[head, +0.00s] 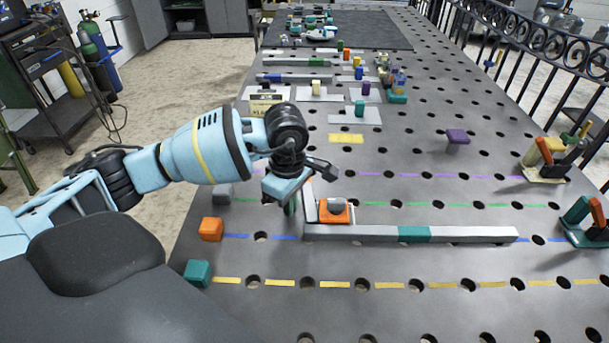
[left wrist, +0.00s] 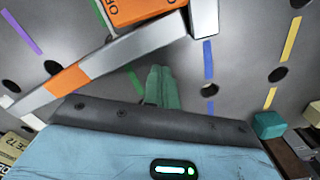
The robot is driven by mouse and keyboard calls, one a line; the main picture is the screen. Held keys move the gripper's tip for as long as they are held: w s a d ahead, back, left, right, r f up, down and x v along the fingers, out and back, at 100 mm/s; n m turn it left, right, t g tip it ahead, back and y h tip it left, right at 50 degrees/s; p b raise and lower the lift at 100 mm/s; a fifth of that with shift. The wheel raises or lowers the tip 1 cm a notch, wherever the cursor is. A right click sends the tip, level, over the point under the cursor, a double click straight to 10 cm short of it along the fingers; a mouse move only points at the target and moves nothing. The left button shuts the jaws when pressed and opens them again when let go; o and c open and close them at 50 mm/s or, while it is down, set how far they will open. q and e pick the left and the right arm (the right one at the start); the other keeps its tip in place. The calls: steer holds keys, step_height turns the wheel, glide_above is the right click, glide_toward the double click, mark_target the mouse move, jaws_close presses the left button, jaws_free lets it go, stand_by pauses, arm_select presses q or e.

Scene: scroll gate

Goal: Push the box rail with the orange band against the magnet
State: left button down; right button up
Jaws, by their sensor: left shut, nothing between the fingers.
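The grey rail with the orange band crosses the left wrist view diagonally (left wrist: 68,80). In the left wrist view the magnet (left wrist: 140,10) is cut off at the top. My left gripper (head: 291,208) is shut and empty, low over the table on the rail's side away from the magnet. Its fingertips (left wrist: 160,70) are close to the rail; contact is unclear.
A purple-topped piece (head: 457,138) and toggle clamps (head: 585,222) are to the right. The table front (head: 400,310) is clear.

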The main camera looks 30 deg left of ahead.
steer(key=shift+s+f, duration=0.1)
steer(key=shift+s, duration=0.2)
arm_select(q)
steer(key=shift+w+d, duration=0.2)
steer(key=shift+d, duration=0.1)
steer(key=shift+w+d, duration=0.1)
steer(key=shift+d, duration=0.15)
steer(key=shift+w+d, duration=0.25)
steer(key=shift+d, duration=0.25)
arm_select(e)
steer(key=shift+w+f, duration=0.1)
steer(key=shift+w, duration=0.15)
arm_select(q)
steer(key=shift+w+d, duration=0.1)
arm_select(e)
steer(key=shift+s, duration=0.2)
steer(key=shift+s, duration=0.1)
